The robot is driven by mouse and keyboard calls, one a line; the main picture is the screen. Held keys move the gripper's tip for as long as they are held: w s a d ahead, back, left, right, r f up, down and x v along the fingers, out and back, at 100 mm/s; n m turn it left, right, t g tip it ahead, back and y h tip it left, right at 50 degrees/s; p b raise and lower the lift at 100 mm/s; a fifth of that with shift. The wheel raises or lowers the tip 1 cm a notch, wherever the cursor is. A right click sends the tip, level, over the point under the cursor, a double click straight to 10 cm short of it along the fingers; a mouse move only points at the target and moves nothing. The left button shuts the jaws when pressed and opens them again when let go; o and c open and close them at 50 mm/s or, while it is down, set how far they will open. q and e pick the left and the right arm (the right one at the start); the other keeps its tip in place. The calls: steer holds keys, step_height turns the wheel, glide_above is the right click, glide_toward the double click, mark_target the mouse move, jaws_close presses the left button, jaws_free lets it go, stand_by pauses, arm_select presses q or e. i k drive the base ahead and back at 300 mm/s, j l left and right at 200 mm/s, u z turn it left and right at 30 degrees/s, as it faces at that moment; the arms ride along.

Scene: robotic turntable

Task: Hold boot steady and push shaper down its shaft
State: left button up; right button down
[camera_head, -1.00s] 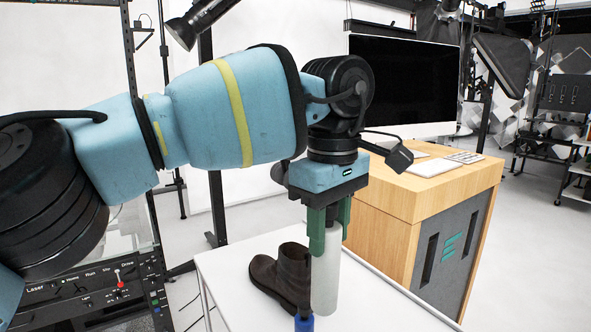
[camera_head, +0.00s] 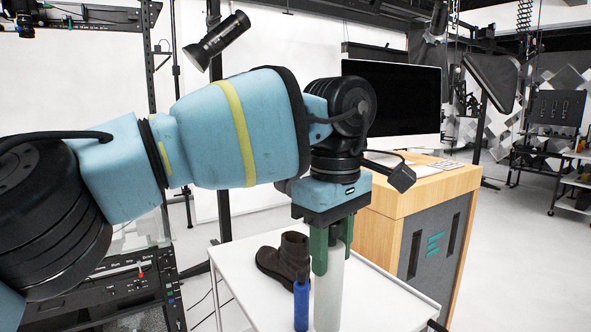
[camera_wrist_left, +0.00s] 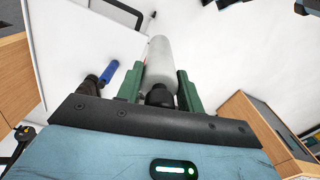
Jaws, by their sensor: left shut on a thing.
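A dark brown boot (camera_head: 285,258) stands on a white table (camera_head: 242,278), toe to the left. My left gripper (camera_head: 331,262) points down, right of the boot and apart from it. Its green fingers are shut on a pale upright cylinder (camera_head: 328,295), whose lower end runs to the picture's edge. In the left wrist view the cylinder (camera_wrist_left: 165,62) has a black end between the fingers, and the boot (camera_wrist_left: 89,85) is a dark shape beside the left finger. I cannot tell whether the cylinder is the shaper. My right gripper is not in view.
A blue bottle (camera_head: 301,305) stands between boot and cylinder in the picture; it also shows in the left wrist view (camera_wrist_left: 109,72). A wooden desk (camera_head: 420,190) with a monitor (camera_head: 392,103) stands behind right. A control rack (camera_head: 130,285) stands left.

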mark_target(294, 276)
steer(key=z, duration=1.4)
steer(key=i+j, duration=0.1)
steer(key=j, duration=1.4)
steer(key=i+j, duration=0.15)
steer(key=j, duration=1.4)
steer(key=i+j, duration=0.3)
steer(key=i, duration=0.3)
